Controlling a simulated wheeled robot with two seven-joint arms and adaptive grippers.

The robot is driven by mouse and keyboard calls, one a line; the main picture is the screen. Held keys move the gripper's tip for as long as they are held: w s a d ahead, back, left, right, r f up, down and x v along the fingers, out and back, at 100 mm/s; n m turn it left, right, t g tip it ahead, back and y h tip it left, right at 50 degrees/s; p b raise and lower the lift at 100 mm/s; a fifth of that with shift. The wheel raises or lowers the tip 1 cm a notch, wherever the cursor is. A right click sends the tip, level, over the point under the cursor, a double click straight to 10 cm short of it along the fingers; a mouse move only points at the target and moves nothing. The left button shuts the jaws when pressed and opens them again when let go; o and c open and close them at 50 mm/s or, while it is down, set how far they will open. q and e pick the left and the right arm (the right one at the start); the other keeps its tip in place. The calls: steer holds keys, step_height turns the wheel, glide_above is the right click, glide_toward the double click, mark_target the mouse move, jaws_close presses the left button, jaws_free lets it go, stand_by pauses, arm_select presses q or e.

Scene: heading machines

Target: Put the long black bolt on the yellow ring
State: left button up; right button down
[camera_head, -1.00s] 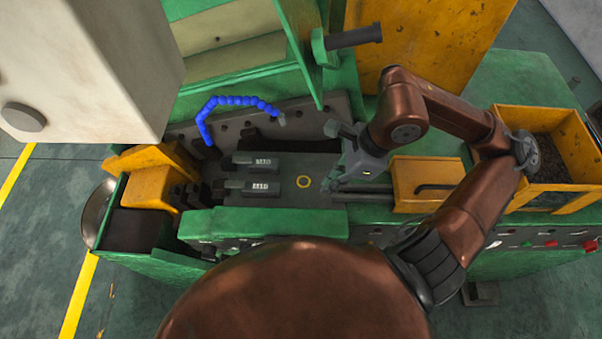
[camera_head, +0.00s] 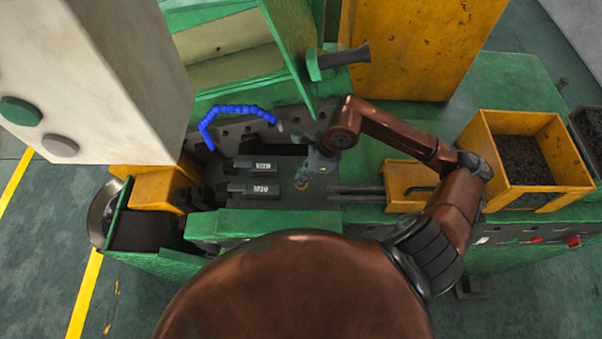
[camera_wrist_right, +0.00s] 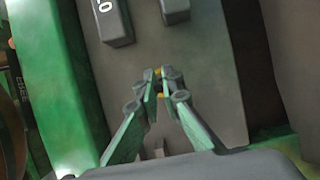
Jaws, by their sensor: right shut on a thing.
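My right gripper (camera_head: 303,180) is low over the grey machine bed (camera_head: 325,200), at the yellow ring (camera_head: 301,186), which it mostly covers in the head view. In the right wrist view its fingers (camera_wrist_right: 161,82) are closed on a small dark piece, the long black bolt, largely hidden between the fingertips. Bits of the yellow ring (camera_wrist_right: 159,97) show around the fingertips there. I cannot tell whether the bolt touches the bed. My left gripper is in neither view.
Two dark labelled blocks (camera_head: 262,189) lie left of the gripper. A blue jointed hose (camera_head: 240,109) arches behind. A yellow bin (camera_head: 555,139) with dark contents and a smaller yellow box (camera_head: 397,181) stand to the right. A green wall (camera_head: 292,50) rises at the back.

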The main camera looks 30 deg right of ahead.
steer(key=shift+f, duration=0.15)
steer(key=shift+f, duration=0.1)
steer(key=shift+f+b, duration=0.1)
steer(key=shift+b, duration=0.25)
steer(key=c, duration=2.1)
jaws_free()
steer(key=shift+r, duration=0.25)
steer(key=shift+d+r, duration=0.15)
steer(key=shift+r, duration=0.1)
steer(key=b+v, duration=0.2)
steer(key=v, duration=0.9)
steer(key=shift+r, duration=0.15)
